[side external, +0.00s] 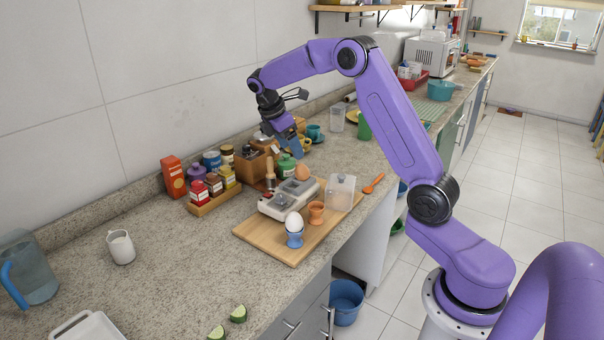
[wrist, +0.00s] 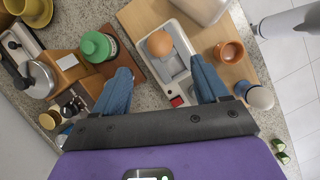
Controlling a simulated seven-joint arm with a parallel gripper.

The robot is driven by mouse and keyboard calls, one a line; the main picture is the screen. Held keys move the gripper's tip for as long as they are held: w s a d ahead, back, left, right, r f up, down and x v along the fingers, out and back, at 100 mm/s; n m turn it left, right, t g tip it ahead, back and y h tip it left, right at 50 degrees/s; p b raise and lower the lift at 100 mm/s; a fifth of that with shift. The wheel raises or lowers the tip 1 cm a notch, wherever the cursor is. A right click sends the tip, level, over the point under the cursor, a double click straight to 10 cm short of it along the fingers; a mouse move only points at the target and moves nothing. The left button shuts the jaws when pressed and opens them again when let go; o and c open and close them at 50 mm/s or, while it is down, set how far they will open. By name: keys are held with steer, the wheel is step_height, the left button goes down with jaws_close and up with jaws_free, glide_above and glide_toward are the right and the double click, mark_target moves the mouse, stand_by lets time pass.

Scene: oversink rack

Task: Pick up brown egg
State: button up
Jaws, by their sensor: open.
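The brown egg (side external: 302,172) sits at the far end of a white appliance (side external: 276,206) with grey recesses, on a wooden board (side external: 270,249). In the wrist view the brown egg (wrist: 160,44) shows ahead of my gripper (wrist: 165,80), roughly midway between its two blue fingers. My gripper (side external: 289,146) is open and empty, pointing down above and slightly behind the egg, apart from it. The appliance (wrist: 181,85) has a red switch in the wrist view. Nothing hides the egg there.
A white egg (side external: 294,221) stands in a blue cup beside an empty orange cup (side external: 316,211). A clear cover (side external: 341,190) stands right of the appliance. A green-lidded jar (side external: 286,167) and wooden block (side external: 250,168) crowd the left side. Counter at front left is mostly free.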

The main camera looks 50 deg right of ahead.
mark_target(300, 165)
steer(key=x, duration=0.9)
steer(key=c, duration=1.2)
